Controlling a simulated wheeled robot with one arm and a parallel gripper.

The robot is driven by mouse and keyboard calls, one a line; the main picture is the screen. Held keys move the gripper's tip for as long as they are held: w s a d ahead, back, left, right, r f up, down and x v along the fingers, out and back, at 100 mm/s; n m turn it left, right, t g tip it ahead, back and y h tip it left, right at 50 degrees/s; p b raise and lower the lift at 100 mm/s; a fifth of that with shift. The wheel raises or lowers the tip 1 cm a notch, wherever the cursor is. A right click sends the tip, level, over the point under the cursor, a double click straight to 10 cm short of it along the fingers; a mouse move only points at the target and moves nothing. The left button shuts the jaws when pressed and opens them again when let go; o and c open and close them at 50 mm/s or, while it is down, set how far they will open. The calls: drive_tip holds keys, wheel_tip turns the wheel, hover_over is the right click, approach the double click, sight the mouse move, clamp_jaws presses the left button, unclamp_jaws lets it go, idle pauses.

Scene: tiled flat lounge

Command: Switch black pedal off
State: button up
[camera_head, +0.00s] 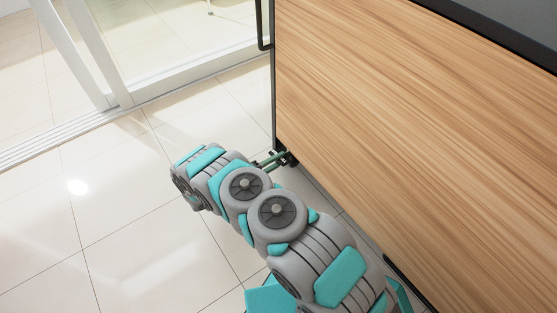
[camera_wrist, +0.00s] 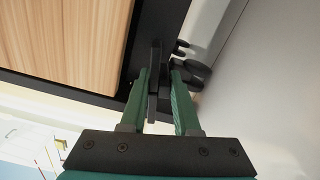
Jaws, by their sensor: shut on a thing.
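The black pedal (camera_wrist: 154,84) is a thin dark bar near the bottom corner of a wood-panelled unit. In the wrist view my gripper (camera_wrist: 160,72) has its two green fingers on either side of this bar. The gripper is shut on it. Small dark rounded parts (camera_wrist: 190,70) sit just right of the fingers. In the head view my gripper (camera_head: 280,158) reaches the lower left corner of the unit, and the pedal is too small there to make out clearly.
The wood-panelled unit (camera_head: 420,130) with dark edges fills the right side. A dark vertical handle (camera_head: 262,25) stands at its far left edge. White-framed sliding glass doors (camera_head: 170,75) stand behind. The pale tiled floor (camera_head: 90,220) on the left is clear.

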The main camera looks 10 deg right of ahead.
clamp_jaws()
drive_tip(key=shift+s+d+m+p, duration=0.1)
drive_tip(key=shift+m+p, duration=0.65)
drive_tip(key=shift+m, duration=0.05)
drive_tip(key=m, duration=0.3)
drive_tip(key=shift+f+m, duration=0.15)
drive_tip(key=shift+m, duration=0.15)
drive_tip(key=o, duration=0.8)
unclamp_jaws()
drive_tip(key=shift+c, duration=0.2)
